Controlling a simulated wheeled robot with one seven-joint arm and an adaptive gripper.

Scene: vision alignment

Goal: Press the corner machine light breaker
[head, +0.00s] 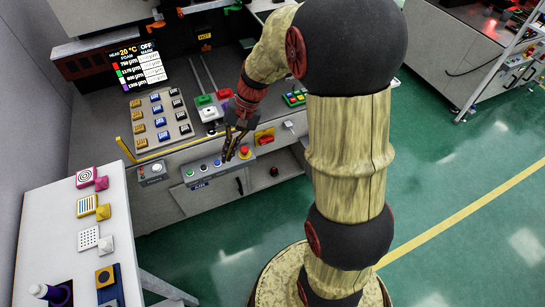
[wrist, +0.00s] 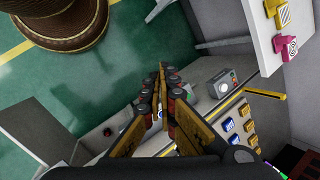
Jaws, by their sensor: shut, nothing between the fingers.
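The corner machine (head: 150,205) is a grey bench with controls on its top and front edge. I cannot tell for sure which control is the light breaker. A yellow switch with a red handle (head: 264,137) sits on the front edge, right of my gripper. A small grey box with a round button (head: 152,172) sits at the left front corner and also shows in the wrist view (wrist: 222,86). My gripper (head: 236,153) is shut and empty, pointing down in front of a button strip (head: 203,172). In the wrist view its fingertips (wrist: 162,70) are together.
A panel of blue and yellow buttons (head: 160,115) and a red-green button block (head: 208,108) lie on the bench. A white table (head: 65,215) with coloured blocks stands at left. A yellow bar (head: 126,150) rises at the bench's left corner. Green floor is clear at right.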

